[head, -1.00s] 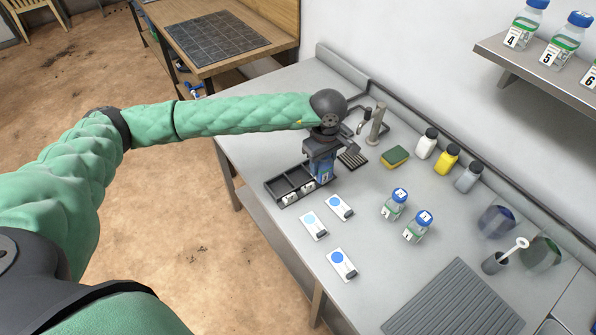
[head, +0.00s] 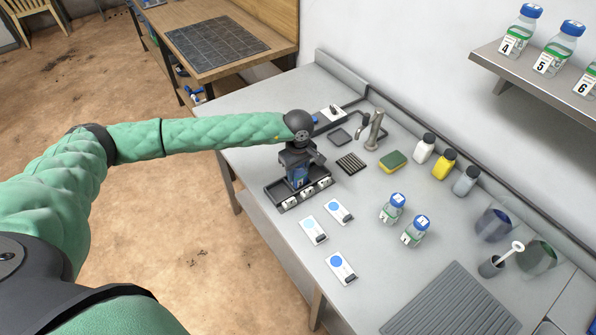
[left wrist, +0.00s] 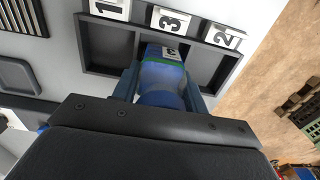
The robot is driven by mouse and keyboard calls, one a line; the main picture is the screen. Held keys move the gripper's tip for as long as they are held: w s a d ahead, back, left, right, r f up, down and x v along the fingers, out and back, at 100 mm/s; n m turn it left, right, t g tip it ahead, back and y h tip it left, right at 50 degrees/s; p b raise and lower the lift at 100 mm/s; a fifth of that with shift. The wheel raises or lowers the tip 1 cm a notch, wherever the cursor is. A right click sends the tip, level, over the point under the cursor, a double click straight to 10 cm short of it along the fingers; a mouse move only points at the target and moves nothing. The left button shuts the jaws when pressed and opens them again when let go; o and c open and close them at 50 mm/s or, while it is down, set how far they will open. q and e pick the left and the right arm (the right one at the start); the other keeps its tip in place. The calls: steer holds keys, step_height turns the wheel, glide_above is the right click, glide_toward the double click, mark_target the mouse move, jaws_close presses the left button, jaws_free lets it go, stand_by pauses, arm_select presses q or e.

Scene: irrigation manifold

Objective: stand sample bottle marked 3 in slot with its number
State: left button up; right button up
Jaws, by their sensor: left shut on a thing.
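The sample bottle (head: 298,178), with a blue cap and a green band, is held upright by my left gripper (head: 297,164) over the dark slotted tray (head: 271,193). In the left wrist view my left gripper (left wrist: 160,90) is shut on the bottle (left wrist: 163,72), whose label shows a partly seen 3. The bottle lines up with the middle slot, which has the number plate 3 (left wrist: 170,20). The slots marked 1 (left wrist: 110,45) and 2 (left wrist: 205,62) look empty. I cannot tell whether the bottle's base touches the slot floor. My right gripper is not in view.
Two similar bottles (head: 393,208) (head: 414,231) stand on the bench right of the tray. Several white cards (head: 313,230) lie in front. A sponge (head: 392,161), a tap (head: 374,130) and small bottles stand behind. More numbered bottles (head: 521,30) are on the shelf.

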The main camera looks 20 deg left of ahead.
arm_select(q)
steer(key=shift+f, duration=0.25)
steer(key=shift+f, duration=0.1)
steer(key=o, duration=1.1)
steer(key=shift+c, duration=0.2)
